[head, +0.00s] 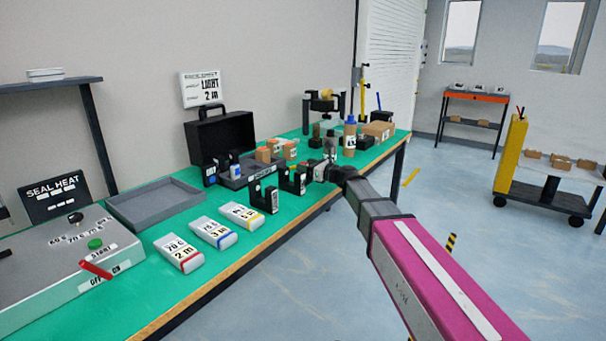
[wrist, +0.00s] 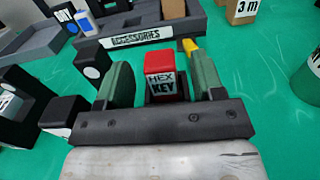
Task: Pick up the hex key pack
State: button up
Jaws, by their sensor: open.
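The hex key pack (wrist: 160,68) is a small red block with a white HEX KEY label on a dark lower part, seen in the middle of the wrist view. My gripper (wrist: 158,80) is open, with one green-grey finger on each side of the pack. Gaps show between the pack and both fingers, so it is not clasped. The pack's lower end is hidden behind the gripper's dark crossbar. In the head view my arm reaches over the green bench (head: 222,273) from the right, and I cannot make out the pack there.
The grey ACCESSORIES tray (wrist: 140,40) lies just beyond the pack. Black stands (wrist: 92,66) are close on the left. A cardboard box marked 3 m (wrist: 243,10) is at the upper right.

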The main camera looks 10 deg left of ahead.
jog(key=x, duration=0.3)
jog(key=shift+w+a, duration=0.25)
jog(key=shift+a, duration=0.1)
jog(key=c, duration=1)
jog(key=shift+r, duration=0.1)
